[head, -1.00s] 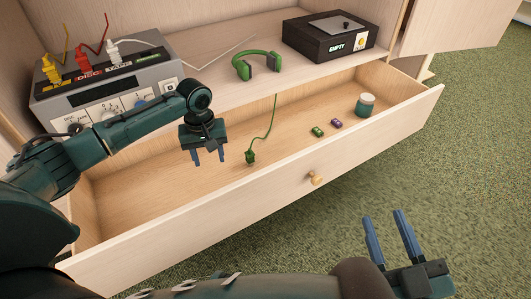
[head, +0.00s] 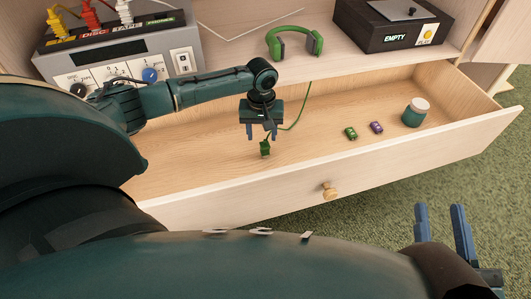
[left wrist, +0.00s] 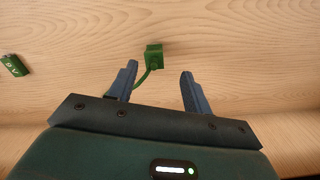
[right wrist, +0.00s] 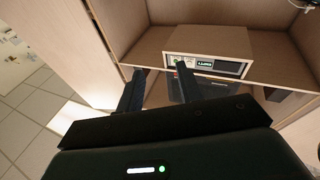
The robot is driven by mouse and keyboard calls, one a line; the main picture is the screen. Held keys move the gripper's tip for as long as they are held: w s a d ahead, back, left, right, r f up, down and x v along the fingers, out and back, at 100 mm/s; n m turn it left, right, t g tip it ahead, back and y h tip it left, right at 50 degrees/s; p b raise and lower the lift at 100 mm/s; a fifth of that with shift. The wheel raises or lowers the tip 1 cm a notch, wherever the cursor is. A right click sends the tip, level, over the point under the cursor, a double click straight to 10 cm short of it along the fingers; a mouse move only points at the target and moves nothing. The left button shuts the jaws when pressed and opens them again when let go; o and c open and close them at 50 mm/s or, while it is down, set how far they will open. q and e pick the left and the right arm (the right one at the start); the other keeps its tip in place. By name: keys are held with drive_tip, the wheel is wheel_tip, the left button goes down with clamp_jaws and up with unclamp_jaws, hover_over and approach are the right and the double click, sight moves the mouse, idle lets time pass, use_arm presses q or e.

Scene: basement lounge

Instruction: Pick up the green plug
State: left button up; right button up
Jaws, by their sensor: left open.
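The green plug (head: 265,149) is in the open drawer, on or just above its floor, at the end of a thin green cord running back to the green headphones (head: 295,42) on the shelf. My left gripper (head: 261,132) is open and empty, right over the plug. In the left wrist view the plug (left wrist: 154,55) shows just beyond the fingertips (left wrist: 159,71), between their lines, with its cord passing by the left finger. My right gripper (head: 441,208) is open and empty, outside the drawer front.
The drawer (head: 400,160) also holds a green battery-like piece (head: 351,133), a purple one (head: 376,127) and a lidded jar (head: 415,113). A grey device (head: 120,50) with coloured plugs and a black box marked EMPTY (head: 394,24) stand on the shelf. The drawer's middle is clear.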

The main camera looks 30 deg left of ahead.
sight(265, 144)
use_arm(q)
drive_tip(key=shift+f, duration=0.65)
drive_tip(key=f+b, duration=0.2)
drive_tip(key=f, duration=0.1)
drive_tip(key=f+b, duration=0.1)
drive_tip(key=shift+w+d+f+b, duration=0.15)
drive_tip(key=shift+w+d+b, duration=0.1)
drive_tip(key=shift+d+b, duration=0.1)
drive_tip(key=shift+f, duration=0.25)
drive_tip(key=c, duration=1)
use_arm(e)
drive_tip(key=shift+w+d+r+n+t+y, duration=0.1)
drive_tip(key=shift+w+r+n+t+y, duration=0.15)
drive_tip(key=shift+r+n+y, duration=0.3)
drive_tip(key=shift+w+r+n+t+y, duration=0.15)
drive_tip(key=shift+r+n+t+y, duration=0.25)
drive_tip(key=shift+r, duration=0.35)
drive_tip(key=shift+w+d+r+n+t+y, duration=0.1)
drive_tip(key=shift+w+r+n+t+y, duration=0.15)
drive_tip(key=shift+r+n+y, duration=0.3)
